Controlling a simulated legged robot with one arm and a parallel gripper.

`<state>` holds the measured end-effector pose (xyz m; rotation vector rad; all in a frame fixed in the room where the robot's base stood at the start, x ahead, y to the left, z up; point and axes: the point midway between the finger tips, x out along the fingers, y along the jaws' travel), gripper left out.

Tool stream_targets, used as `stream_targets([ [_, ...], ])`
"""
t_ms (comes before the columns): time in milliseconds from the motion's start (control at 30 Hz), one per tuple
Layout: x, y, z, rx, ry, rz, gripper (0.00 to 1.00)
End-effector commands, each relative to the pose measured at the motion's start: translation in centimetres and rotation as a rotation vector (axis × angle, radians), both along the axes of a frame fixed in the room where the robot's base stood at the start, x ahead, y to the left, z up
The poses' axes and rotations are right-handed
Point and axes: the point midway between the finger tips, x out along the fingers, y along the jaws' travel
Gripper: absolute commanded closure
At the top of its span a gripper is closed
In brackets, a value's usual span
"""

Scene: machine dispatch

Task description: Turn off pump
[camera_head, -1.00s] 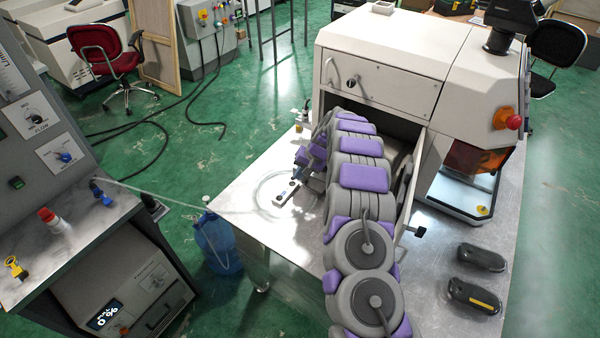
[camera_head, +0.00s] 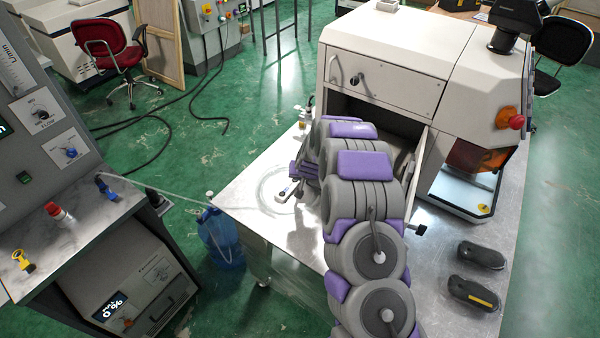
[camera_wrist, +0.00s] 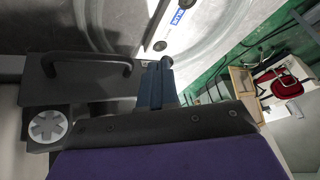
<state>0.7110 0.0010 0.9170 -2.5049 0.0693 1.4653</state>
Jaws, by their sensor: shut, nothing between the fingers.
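No part is plainly labelled as the pump. At the left, a grey console (camera_head: 55,120) carries a flow knob (camera_head: 40,114), a blue knob (camera_head: 71,152) and a small green button (camera_head: 24,177). A white unit (camera_head: 150,285) below it has a display (camera_head: 108,306) reading about 0 % and a small orange-red part (camera_head: 128,323). My gripper (camera_head: 294,172) is over the metal table, well to the right of the console, partly hidden by my arm. In the wrist view my gripper (camera_wrist: 160,68) is shut and empty.
A white bar with a blue label (camera_wrist: 178,18) lies beyond my fingers on the metal table (camera_head: 245,200). A white machine (camera_head: 400,50) stands behind my arm. Two black objects (camera_head: 476,275) lie at the right. A blue jug (camera_head: 222,245) stands on the floor between console and table.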

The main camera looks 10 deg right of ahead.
Motion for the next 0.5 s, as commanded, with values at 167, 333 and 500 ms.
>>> stream_targets([
  [167,-0.37,0.18,-0.23,-0.083,-0.076,0.004,1.0],
  [333,-0.19,0.22,-0.34,-0.137,-0.136,0.001,1.0],
  [500,-0.13,0.21,-0.37,-0.132,-0.134,0.0,1.0],
])
